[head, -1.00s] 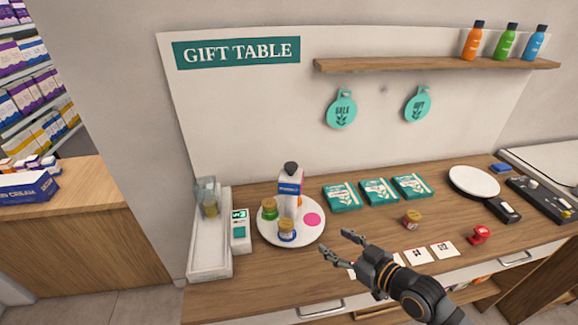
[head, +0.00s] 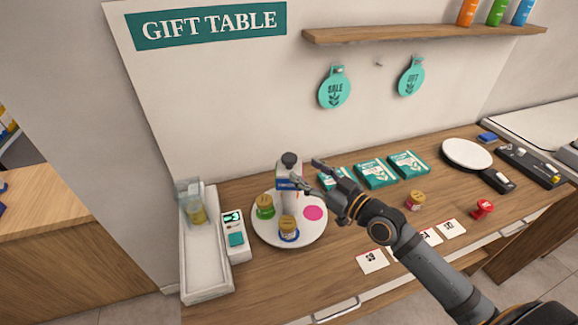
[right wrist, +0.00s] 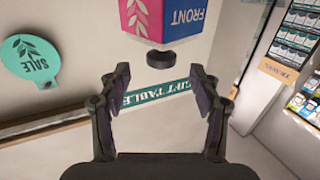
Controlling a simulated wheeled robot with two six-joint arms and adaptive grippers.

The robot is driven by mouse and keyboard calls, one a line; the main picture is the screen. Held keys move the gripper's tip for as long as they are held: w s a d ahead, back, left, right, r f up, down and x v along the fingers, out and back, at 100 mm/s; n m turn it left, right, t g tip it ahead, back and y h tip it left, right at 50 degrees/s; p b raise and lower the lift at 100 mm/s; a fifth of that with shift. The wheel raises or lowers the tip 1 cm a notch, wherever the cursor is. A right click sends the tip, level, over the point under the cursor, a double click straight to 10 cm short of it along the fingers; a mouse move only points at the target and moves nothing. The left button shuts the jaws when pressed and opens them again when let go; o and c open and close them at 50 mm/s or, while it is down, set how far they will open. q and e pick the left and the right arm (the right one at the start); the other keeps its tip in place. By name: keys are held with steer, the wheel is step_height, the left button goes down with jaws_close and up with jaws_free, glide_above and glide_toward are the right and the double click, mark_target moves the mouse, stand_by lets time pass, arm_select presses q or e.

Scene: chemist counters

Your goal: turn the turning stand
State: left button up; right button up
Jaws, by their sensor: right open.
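The turning stand (head: 262,232) is a round white disc with a pink spot (head: 313,213) on its right side, on the wooden table. My right gripper (head: 307,173) is open beside the bottle's upper right, above the disc. In the right wrist view the bottle, with pink and blue faces marked FRONT (right wrist: 170,18), shows upside down beyond the open fingers (right wrist: 160,95). The left gripper is not in view.
A white tray (head: 205,284) and a small device (head: 235,238) stand left of the disc. Teal boxes (head: 377,172) lie behind my right arm. A small jar (head: 415,201), cards (head: 372,261) and a red stamp (head: 483,208) lie to the right.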

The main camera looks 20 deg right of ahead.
mark_target(295, 163)
steer(key=shift+b+x, duration=0.3)
steer(key=shift+x, duration=2)
steer(key=shift+w+a+r+p, duration=0.2)
steer(key=shift+w+a+p, duration=0.1)
steer(key=shift+p, duration=0.15)
steer(key=shift+w+a, duration=0.3)
steer(key=shift+w, duration=0.3)
steer(key=shift+w+a+f, duration=0.1)
steer(key=shift+w+f, duration=0.05)
steer(key=shift+c, duration=1.4)
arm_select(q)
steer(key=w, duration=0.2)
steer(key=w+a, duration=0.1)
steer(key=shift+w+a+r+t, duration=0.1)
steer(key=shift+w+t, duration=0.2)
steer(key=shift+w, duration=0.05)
arm_select(e)
jaws_close()
